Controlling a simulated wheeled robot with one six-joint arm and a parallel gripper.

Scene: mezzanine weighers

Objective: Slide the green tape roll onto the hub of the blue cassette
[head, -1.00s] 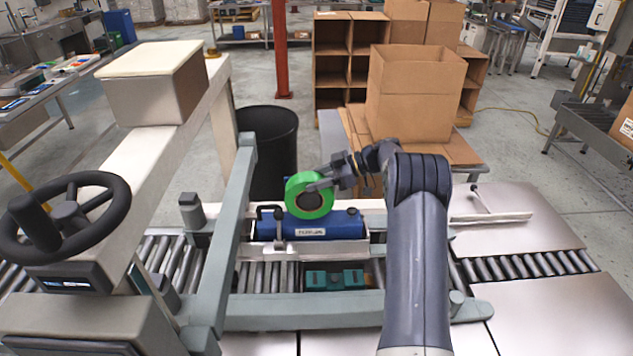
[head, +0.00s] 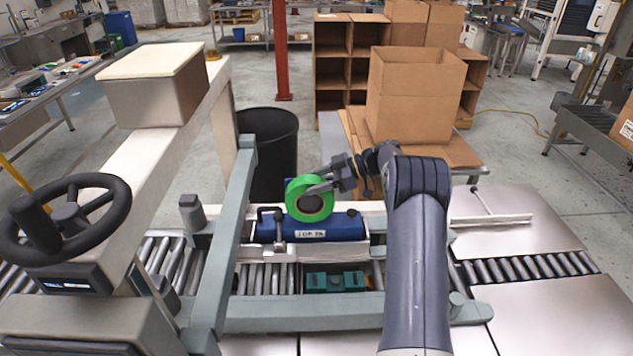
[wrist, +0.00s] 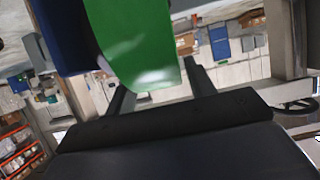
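The green tape roll (head: 292,196) is held upright by my gripper (head: 318,188), in front of and above the blue cassette (head: 344,226). In the wrist view the green tape roll (wrist: 145,45) fills the space between the two fingers of my gripper (wrist: 158,85), and a dark blue surface shows at its left. The blue cassette sits in a pale holder on the roller line, with a white label on its front. The roll covers part of the cassette, and I cannot see the hub or tell whether the roll touches it.
A grey-green frame bar (head: 224,230) stands left of the cassette. A teal block (head: 335,281) lies on the rollers in front. A black bin (head: 270,150) and a large cardboard box (head: 413,95) stand behind. Steel plates (head: 525,225) lie to the right.

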